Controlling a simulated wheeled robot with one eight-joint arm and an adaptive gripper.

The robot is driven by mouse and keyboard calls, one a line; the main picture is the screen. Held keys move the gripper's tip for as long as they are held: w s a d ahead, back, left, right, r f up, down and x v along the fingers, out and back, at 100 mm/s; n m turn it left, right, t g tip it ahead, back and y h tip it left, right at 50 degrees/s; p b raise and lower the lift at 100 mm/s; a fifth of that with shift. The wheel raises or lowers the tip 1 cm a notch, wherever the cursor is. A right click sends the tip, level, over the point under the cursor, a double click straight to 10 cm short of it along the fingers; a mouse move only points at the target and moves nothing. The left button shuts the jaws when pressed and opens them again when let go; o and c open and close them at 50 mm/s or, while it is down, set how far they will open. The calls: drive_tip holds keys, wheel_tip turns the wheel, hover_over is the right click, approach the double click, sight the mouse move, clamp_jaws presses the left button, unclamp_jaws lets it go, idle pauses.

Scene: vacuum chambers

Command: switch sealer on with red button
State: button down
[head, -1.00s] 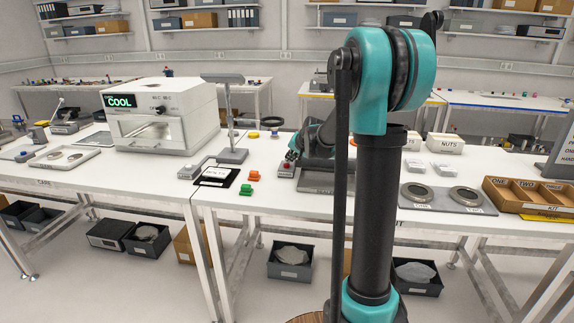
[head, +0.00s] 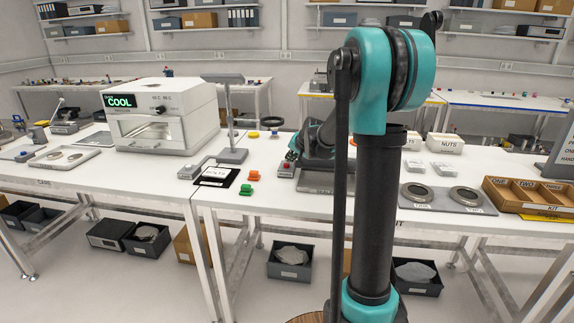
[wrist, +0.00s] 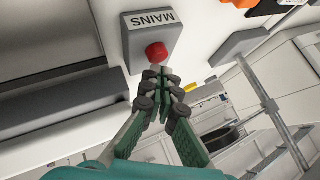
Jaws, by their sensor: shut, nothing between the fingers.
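The red button (wrist: 157,52) sits on a grey box labelled MAINS (wrist: 150,22), upside down in the wrist view. My gripper (wrist: 159,73) is shut and empty, with its fingertips right beside the button. I cannot tell whether they touch it. In the head view the red button (head: 290,154) shows small on its box (head: 287,166), beside my teal arm. A grey and dark machine body, probably the sealer, fills the left of the wrist view (wrist: 50,65). My arm hides part of this area in the head view.
A white oven (head: 160,115) displaying COOL and a grey stand (head: 232,155) are to the left. Orange (head: 254,175) and green (head: 245,190) pieces lie on the front of the table. A plate with two rings (head: 448,207) and a wooden kit tray (head: 530,210) are to the right.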

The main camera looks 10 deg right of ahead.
drive_tip(key=shift+f, duration=0.15)
idle(0.3)
drive_tip(key=shift+f, duration=0.3)
idle(0.3)
drive_tip(key=shift+r, duration=0.45)
drive_tip(key=shift+r, duration=3)
